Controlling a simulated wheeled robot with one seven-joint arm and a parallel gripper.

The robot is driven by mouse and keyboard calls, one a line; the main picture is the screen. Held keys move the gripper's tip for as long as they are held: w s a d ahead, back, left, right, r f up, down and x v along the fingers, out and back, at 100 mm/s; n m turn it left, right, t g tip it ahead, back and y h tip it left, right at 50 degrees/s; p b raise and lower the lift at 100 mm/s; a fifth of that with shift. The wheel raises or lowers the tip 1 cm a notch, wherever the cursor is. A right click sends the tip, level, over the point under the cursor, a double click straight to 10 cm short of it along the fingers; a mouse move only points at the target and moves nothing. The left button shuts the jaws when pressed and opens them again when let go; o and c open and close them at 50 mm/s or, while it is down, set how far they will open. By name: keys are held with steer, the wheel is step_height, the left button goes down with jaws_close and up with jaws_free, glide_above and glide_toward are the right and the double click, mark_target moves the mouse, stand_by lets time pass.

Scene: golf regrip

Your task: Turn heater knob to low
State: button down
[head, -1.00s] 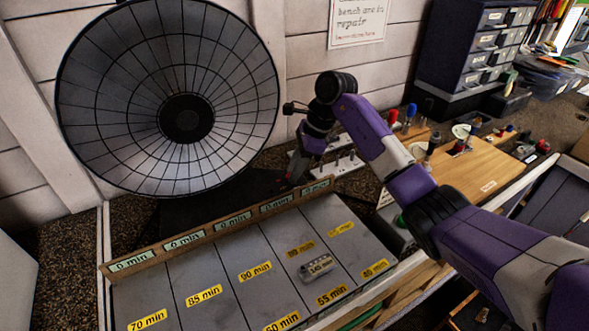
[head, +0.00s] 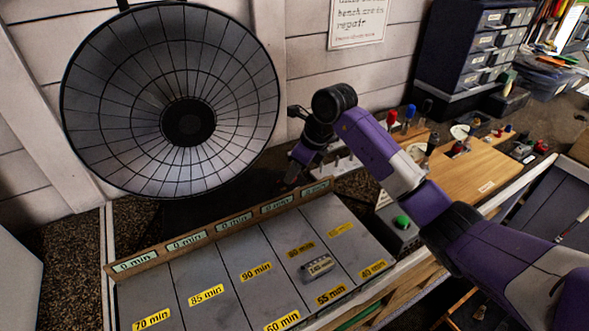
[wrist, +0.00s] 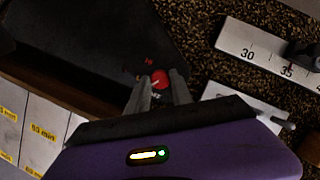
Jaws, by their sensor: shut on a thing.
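The heater knob (wrist: 159,76) is a small red knob on a dark base (wrist: 95,40) in the wrist view. A small red mark shows just above it; the lettering around it is too small to read. My gripper (wrist: 160,85) is shut on the knob, with one finger on each side. In the head view my gripper (head: 291,180) reaches down behind the labelled trays, and the arm and dark surroundings hide the knob there. The heater dish (head: 230,70), round with a wire grid, stands at the upper left.
Grey trays (head: 235,262) with yellow minute labels and a row of "0 min" displays (head: 234,224) lie in front of the heater. A white ruler (wrist: 262,58) lies right of the knob in the wrist view. A green button box (head: 401,232) stands right of the trays.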

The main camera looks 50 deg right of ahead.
steer(key=m+h, duration=0.1)
steer(key=m, duration=0.1)
steer(key=m+h, duration=0.1)
steer(key=m, duration=0.2)
steer(key=shift+a+p, duration=0.2)
steer(key=shift+p, duration=0.15)
stand_by(0.4)
steer(key=c, duration=1.1)
jaws_free()
steer(key=shift+c, duration=0.2)
steer(key=b+v, duration=0.1)
steer(key=v, duration=0.7)
steer(key=shift+s+f, duration=0.1)
steer(key=shift+f, duration=0.05)
